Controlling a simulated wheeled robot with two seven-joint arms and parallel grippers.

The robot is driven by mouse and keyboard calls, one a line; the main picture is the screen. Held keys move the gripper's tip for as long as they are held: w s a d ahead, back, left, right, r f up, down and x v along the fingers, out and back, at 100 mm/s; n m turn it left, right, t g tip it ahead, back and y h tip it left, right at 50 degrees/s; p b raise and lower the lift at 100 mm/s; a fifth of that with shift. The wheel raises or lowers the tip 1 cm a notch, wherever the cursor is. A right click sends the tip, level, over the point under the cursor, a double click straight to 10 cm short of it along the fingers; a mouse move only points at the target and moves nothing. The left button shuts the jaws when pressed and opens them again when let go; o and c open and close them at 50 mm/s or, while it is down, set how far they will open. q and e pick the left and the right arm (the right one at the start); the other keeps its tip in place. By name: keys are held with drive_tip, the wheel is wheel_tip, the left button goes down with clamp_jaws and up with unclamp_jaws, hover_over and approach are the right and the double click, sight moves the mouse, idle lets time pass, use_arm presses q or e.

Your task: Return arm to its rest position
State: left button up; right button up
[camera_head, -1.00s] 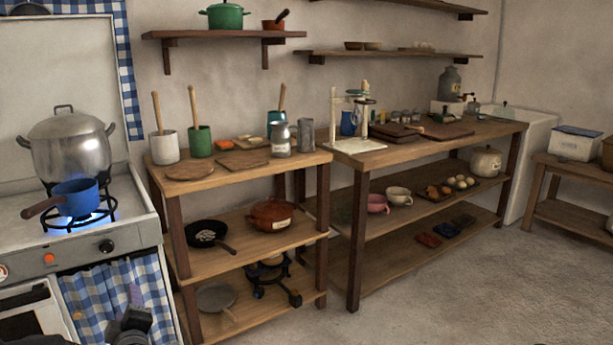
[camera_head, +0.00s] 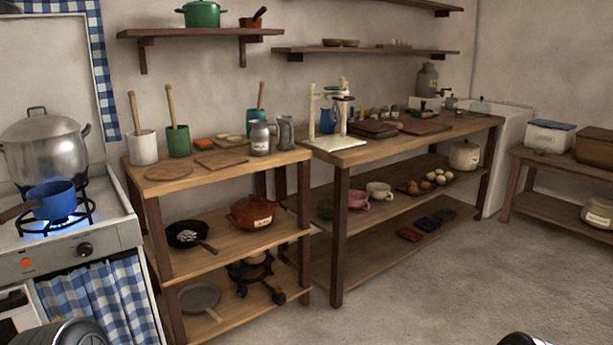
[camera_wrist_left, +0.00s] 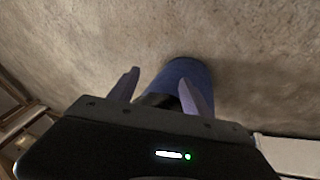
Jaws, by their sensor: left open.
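My left gripper (camera_wrist_left: 162,92) shows in the left wrist view, its two pale fingers apart. Nothing is visibly clasped between them. A dark blue rounded shape (camera_wrist_left: 188,72) shows beyond the fingers, against a mottled pale surface; I cannot tell what it is or how far off. In the head view a dark rounded part of my own arm (camera_head: 75,334) shows at the bottom left edge. The left gripper itself is out of that view. Another small dark part of mine (camera_head: 523,340) shows at the bottom right edge. My right gripper is not in view.
The stove with a blue saucepan (camera_head: 52,200) over a lit burner and a large steel pot (camera_head: 45,148) stands at the left. Two wooden shelf tables (camera_head: 232,160) line the wall. A low bench (camera_head: 550,205) stands at the right. The floor (camera_head: 420,290) is clear.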

use_arm(q)
drive_tip(key=s+d+f+g+h, duration=0.1)
drive_tip(key=s+d+f+g, duration=0.15)
drive_tip(key=s, duration=0.25)
drive_tip(key=s+d+f+g+h, duration=0.1)
drive_tip(key=s+d+f, duration=0.15)
drive_tip(key=s, duration=0.35)
wheel_tip(320, 180, up, 21)
drive_tip(key=p, duration=2)
drive_tip(key=shift+w+f+t+y, duration=0.15)
drive_tip(key=shift+w+t+y, duration=0.15)
drive_tip(key=shift+w+t, duration=0.05)
drive_tip(key=shift+a, duration=0.1)
